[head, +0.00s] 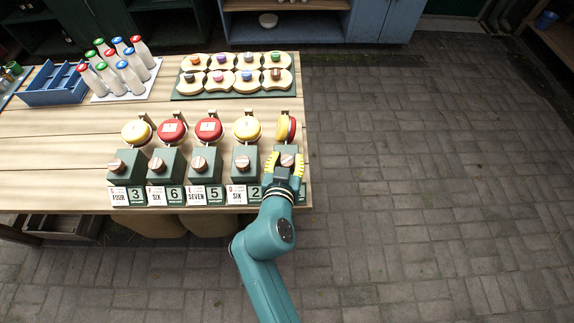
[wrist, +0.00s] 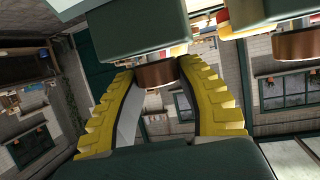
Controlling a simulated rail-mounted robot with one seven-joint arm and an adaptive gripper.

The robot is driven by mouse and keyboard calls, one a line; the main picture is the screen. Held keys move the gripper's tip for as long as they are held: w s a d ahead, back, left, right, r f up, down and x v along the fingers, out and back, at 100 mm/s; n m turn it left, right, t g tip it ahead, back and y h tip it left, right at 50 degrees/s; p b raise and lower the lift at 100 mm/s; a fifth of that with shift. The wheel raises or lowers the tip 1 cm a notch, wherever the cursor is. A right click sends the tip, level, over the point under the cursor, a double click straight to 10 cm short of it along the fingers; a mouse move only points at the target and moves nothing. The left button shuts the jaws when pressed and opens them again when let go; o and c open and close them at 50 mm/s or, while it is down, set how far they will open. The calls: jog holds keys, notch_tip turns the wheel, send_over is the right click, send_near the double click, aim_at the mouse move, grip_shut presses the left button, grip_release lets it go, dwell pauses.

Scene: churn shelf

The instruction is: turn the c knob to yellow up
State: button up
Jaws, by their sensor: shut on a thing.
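Several dark green boxes stand in a row along the table front, each with a round wooden knob and a disc behind it. My gripper (head: 285,163) is at the rightmost box and is shut on its knob (head: 288,159). In the wrist view, the yellow fingers stand on either side of this brown knob (wrist: 156,75), under the green box (wrist: 128,28). The disc above it (head: 286,128) stands nearly edge-on, showing red and yellow. I cannot read which knob is c.
The neighbouring knob (head: 242,162) is close to the left of my gripper. Number cards (head: 120,197) line the front edge. A green tray (head: 176,97) of cream holders, white bottles (head: 118,75) and a blue bin (head: 50,96) stand behind. The floor at right is clear.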

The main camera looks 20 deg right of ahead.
jog(key=m+g+h+b, duration=0.1)
jog(key=b, duration=0.1)
jog(key=f+m+g+h+b, duration=0.1)
jog(key=m+g+h+b, duration=0.1)
jog(key=b, duration=0.1)
jog(key=shift+w+a+m, duration=0.1)
jog(key=shift+m, duration=0.2)
jog(key=shift+r+m+g+h+b, duration=0.15)
jog(key=shift+m+g+h+b, duration=0.85)
jog(key=shift+m+g+b, duration=0.6)
jog(key=shift+g, duration=0.3)
jog(key=o, duration=1.2)
jog(key=shift+r, duration=0.1)
jog(key=shift+r, duration=0.1)
